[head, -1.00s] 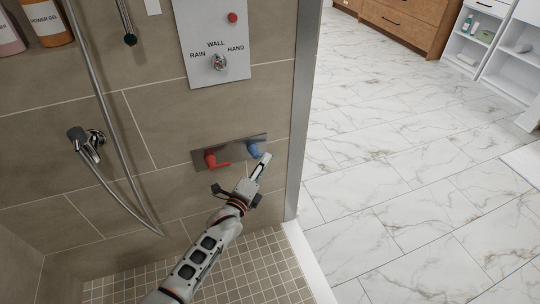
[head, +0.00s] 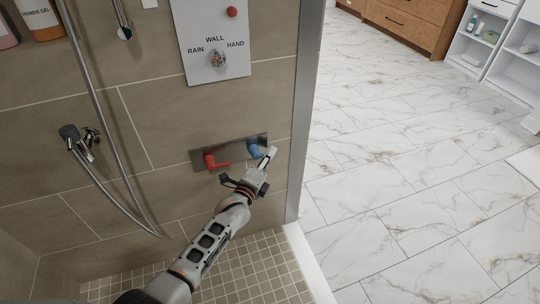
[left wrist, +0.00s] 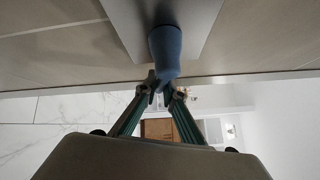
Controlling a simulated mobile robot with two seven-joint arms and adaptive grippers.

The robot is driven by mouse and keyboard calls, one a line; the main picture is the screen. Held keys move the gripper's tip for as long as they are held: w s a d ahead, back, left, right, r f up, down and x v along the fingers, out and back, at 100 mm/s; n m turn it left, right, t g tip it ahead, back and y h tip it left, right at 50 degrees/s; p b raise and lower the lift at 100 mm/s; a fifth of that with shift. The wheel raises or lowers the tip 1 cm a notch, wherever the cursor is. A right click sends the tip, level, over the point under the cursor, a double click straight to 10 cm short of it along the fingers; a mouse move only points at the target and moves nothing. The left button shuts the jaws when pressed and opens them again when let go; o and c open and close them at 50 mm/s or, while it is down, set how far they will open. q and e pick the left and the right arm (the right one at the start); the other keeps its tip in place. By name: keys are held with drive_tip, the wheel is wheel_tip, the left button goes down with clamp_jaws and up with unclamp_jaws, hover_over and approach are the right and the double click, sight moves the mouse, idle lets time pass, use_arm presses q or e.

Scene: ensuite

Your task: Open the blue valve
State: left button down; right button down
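The blue valve (head: 254,149) is a blue handle on a grey metal plate (head: 232,153) low on the shower wall. My left gripper (head: 270,157) is close in front of and just right of it, pointing up at the wall. In the left wrist view, the blue handle (left wrist: 165,52) hangs down from the plate, and the fingertips of my left gripper (left wrist: 165,92) are close together at its lower end. I cannot tell whether they touch or grip it. My right gripper is not in view.
A red valve handle (head: 211,160) is on the same plate to the left. A control panel (head: 214,45) with a knob is above. A hand shower and hose (head: 108,100) hang at the left. The wall edge (head: 302,115) is close on the right, with open marble floor beyond.

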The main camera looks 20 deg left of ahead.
use_arm(q)
drive_tip(key=shift+s+f+b, duration=0.1)
drive_tip(key=shift+f+b, duration=0.15)
drive_tip(key=shift+b, duration=0.1)
drive_tip(key=shift+f+n+t+b, duration=0.2)
drive_tip(key=shift+n+t+b, duration=0.1)
drive_tip(key=shift+n+b, duration=0.15)
drive_tip(key=shift+r+n+b, duration=0.1)
drive_tip(key=shift+n+b, duration=0.15)
drive_tip(key=shift+b, duration=0.2)
drive_tip(key=shift+r+t, duration=0.2)
drive_tip(key=shift+t, duration=0.2)
drive_tip(key=shift+r+n+b, duration=0.3)
drive_tip(key=shift+r+n, duration=0.1)
drive_tip(key=shift+r, duration=0.35)
drive_tip(key=c, duration=2.1)
unclamp_jaws()
drive_tip(key=shift+c, duration=0.2)
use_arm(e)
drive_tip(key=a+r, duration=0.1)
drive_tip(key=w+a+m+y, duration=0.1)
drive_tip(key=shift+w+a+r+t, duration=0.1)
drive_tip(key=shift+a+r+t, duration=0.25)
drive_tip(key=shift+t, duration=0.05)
